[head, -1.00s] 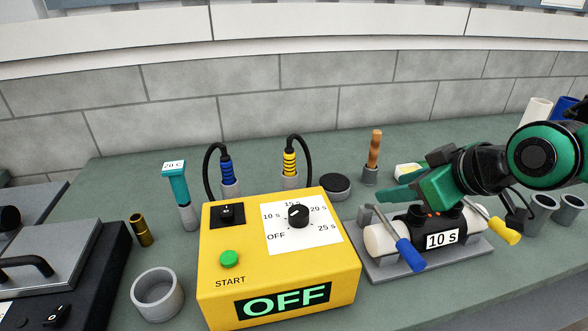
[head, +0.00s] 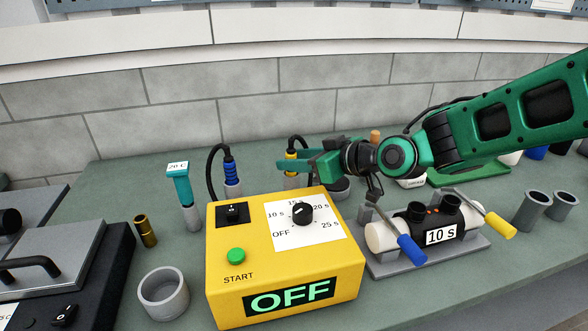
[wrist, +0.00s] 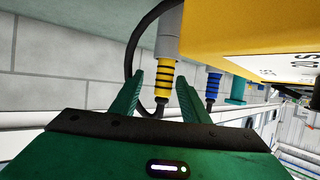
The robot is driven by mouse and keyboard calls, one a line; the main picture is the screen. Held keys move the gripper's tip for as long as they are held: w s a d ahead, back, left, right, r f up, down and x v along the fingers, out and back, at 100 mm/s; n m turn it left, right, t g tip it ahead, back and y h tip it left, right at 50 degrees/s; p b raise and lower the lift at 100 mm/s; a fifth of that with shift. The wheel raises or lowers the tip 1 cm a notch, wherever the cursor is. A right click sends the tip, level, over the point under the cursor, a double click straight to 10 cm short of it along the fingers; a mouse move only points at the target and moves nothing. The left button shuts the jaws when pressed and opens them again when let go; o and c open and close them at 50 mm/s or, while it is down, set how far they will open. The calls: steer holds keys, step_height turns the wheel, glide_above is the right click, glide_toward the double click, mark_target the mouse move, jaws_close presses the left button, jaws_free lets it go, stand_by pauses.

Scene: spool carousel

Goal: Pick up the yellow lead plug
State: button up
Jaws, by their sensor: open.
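The yellow lead plug (head: 291,163) stands upright in a grey holder behind the yellow box, with a black cable looping from its top. My gripper (head: 280,160) is at the plug in the head view, and its fingers hide part of it. In the wrist view the yellow plug with black rings (wrist: 164,83) lies between and just beyond the two green fingertips of my open gripper (wrist: 160,78). I see a gap on both sides, so the fingers are not closed on it. The grey holder (wrist: 170,45) continues beyond the plug.
The blue lead plug (head: 231,174) stands in its own holder to the left. The yellow box (head: 225,285), with a dial and OFF display, is in front. A grey fixture (head: 400,265) with a black 10 s block is at right. Bare green bench lies at the left rear.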

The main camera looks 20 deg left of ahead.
steer(key=shift+x, duration=2.7)
steer(key=shift+s, duration=0.15)
jaws_close()
